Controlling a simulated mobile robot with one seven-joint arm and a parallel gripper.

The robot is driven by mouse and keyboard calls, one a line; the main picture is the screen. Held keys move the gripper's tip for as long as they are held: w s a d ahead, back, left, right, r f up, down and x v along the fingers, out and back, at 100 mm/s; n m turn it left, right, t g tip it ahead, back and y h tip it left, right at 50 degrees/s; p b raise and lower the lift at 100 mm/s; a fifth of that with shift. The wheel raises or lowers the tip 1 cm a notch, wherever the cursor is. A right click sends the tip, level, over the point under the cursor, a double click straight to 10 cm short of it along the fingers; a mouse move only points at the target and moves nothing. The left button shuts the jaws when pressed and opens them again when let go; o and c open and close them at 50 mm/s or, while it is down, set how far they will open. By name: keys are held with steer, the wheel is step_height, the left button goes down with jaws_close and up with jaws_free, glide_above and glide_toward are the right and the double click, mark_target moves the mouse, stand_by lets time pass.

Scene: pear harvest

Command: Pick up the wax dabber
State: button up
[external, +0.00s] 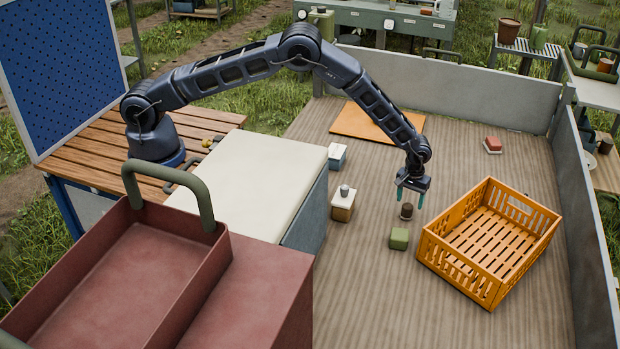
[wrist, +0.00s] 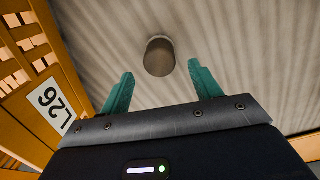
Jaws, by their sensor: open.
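A small dark brown cylinder (external: 406,211), which looks like the wax dabber, stands on the wooden deck left of the orange crate. In the wrist view the brown cylinder (wrist: 159,56) lies just beyond the fingertips, roughly centred between them. My gripper (external: 409,202) points down right above it, with its teal fingers apart. In the wrist view my gripper (wrist: 160,74) is open with nothing between the fingers. I cannot tell the exact height gap to the cylinder.
The orange slatted crate (external: 447,262) is close on the right; its labelled wall (wrist: 50,75) fills the wrist view's left side. A green block (external: 399,238) sits just in front. Small white-topped boxes (external: 342,206) stand left. A red block (external: 492,145) lies farther back. Grey walls edge the deck.

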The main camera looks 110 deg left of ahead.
mark_target(408, 205)
steer(key=f, duration=0.4)
steer(key=shift+s+d+f, duration=0.1)
steer(key=shift+d+f, duration=0.05)
steer(key=shift+d, duration=0.1)
steer(key=c, duration=1)
